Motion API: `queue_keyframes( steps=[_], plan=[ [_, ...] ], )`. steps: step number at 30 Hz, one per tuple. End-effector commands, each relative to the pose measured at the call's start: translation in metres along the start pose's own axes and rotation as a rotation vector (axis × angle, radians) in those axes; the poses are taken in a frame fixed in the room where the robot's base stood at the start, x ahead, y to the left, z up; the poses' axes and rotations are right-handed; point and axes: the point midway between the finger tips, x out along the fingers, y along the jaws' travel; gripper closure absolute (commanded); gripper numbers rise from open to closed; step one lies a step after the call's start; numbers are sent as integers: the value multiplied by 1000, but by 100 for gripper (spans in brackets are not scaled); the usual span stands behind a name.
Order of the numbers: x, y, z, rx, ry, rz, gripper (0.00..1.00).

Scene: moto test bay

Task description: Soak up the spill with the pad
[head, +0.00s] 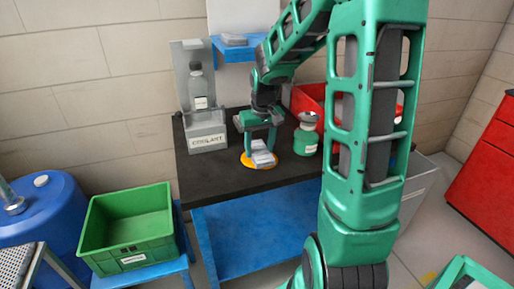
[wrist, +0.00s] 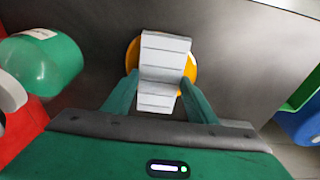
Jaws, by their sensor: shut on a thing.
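The pad (head: 262,155) is a light grey, ribbed rectangle, held by my gripper (head: 259,146) over the dark bench top. In the wrist view the pad (wrist: 162,70) runs between the two green fingers of my gripper (wrist: 160,90), which are shut on it. The orange spill (head: 247,162) shows on the bench around the pad, and its edge also shows on both sides of the pad in the wrist view (wrist: 132,55). The pad covers the middle of the spill. I cannot tell whether the pad touches the bench.
A grey coolant holder (head: 207,142) with a bottle (head: 198,88) stands at the left rear of the bench (head: 200,175). A green container (head: 306,140) stands right of the pad, near a red bin (head: 305,100). A green crate (head: 128,225) sits lower left. The bench's front left is clear.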

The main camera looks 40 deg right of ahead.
Motion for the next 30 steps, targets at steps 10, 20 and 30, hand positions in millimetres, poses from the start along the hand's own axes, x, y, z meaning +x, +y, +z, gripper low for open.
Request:
queue_keyframes(
  steps=[10, 20, 30],
  plan=[
    [2, 0, 0, -1, -1, 0, 69],
    [7, -1, 1, -1, 0, 0, 69],
    [11, -1, 1, -2, 0, -1, 69]
  ],
)
